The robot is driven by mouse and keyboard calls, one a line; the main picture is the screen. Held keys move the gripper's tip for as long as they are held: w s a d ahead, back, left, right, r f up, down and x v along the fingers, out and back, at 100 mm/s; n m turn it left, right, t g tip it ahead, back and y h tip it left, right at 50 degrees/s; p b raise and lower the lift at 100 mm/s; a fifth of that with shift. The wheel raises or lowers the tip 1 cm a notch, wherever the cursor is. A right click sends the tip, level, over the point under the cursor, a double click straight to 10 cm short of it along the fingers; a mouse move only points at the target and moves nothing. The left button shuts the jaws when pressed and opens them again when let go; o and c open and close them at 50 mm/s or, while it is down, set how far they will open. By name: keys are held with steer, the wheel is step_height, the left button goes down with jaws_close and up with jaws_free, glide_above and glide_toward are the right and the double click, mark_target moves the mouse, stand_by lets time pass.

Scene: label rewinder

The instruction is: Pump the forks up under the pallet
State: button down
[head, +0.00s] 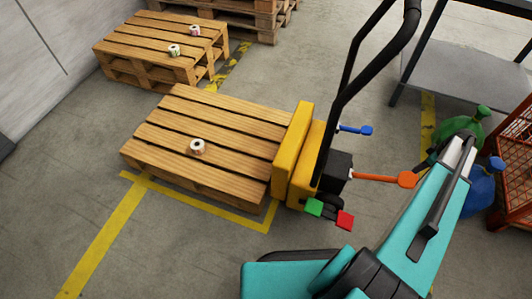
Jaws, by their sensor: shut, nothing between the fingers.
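The wooden pallet (215,133) lies mid-picture, with a small white roll (197,147) on its top. The yellow pallet truck (302,155) stands against the pallet's right end; its forks are hidden, and I cannot tell their height. Its black tiller loop (365,80) rises toward the top right. A blue-tipped lever (357,130), an orange-tipped lever (385,179), a green pedal (314,207) and a red pedal (345,219) stick out from it. My gripper (459,150), at the end of my teal arm, is shut and empty, right of the orange lever and apart from it.
A second pallet (160,46) with small rolls stands at the upper left, near more stacked pallets (258,12). A green object (468,133) and a blue object (482,190) are beside an orange mesh crate (517,165). A grey table (455,75) stands upper right. The lower-left floor is clear.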

step_height(320, 180, up, 2)
steer(key=shift+r+p, duration=0.1)
steer(key=shift+p, duration=0.25)
steer(key=shift+s, duration=0.1)
